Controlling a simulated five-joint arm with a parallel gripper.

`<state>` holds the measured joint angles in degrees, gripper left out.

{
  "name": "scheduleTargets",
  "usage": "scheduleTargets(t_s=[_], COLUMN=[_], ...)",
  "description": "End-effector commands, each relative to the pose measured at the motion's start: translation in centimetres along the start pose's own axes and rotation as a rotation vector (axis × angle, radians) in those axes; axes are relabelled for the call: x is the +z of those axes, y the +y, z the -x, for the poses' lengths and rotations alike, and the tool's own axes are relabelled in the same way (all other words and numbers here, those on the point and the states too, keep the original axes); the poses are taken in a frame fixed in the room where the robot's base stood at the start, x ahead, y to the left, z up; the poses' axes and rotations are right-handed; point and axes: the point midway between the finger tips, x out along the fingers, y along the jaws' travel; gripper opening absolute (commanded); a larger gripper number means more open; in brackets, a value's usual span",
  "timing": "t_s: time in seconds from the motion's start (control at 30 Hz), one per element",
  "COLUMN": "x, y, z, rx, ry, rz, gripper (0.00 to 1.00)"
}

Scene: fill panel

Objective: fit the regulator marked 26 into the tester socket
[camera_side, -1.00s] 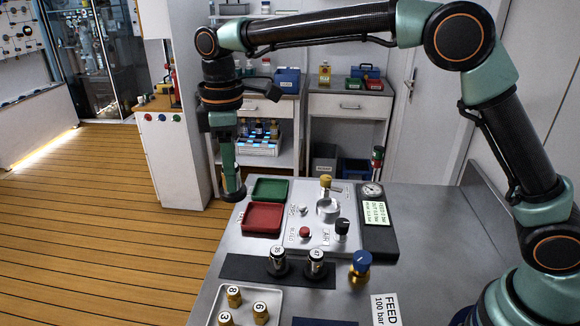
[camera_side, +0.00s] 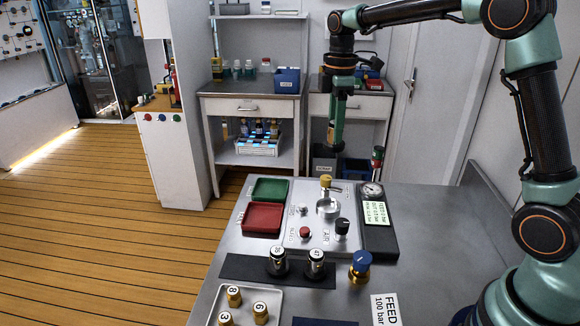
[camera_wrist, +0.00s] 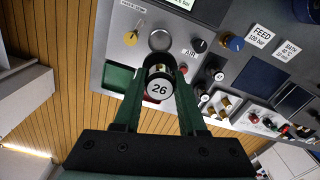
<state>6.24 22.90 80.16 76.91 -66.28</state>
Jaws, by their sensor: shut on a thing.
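My gripper (camera_side: 334,145) is shut on the regulator marked 26 (camera_wrist: 159,88), whose white round end with black digits shows between the fingers in the wrist view. In the side view my gripper hangs above the back of the tester panel, clear of it, and the regulator is hard to make out there. The tester socket (camera_side: 328,209) is a pale round fitting on the panel, with a yellow knob (camera_side: 325,181) behind it. The socket also shows in the wrist view (camera_wrist: 160,40), just beyond the regulator and looking empty.
A red tray (camera_side: 262,218) and a green tray (camera_side: 270,189) lie left of the panel. Two black-and-gold regulators stand on a dark strip (camera_side: 235,267). A white tray (camera_side: 290,293) holds several numbered brass pieces. A gauge display (camera_side: 377,214) and a blue-topped valve (camera_side: 361,267) stand right.

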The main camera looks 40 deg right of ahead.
Motion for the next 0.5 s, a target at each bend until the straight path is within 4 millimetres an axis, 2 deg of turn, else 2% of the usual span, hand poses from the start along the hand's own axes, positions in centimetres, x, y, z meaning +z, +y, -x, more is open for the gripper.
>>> scheduleTargets(t_s=[0.3,0.5], x=[0.0,-0.1], y=[-0.1,-0.1], z=[-7.9,-12.0], rx=[-0.005,-0.003], ry=[-0.002,-0.001], rz=[0.0,0.0], gripper=[0.0,0.0])
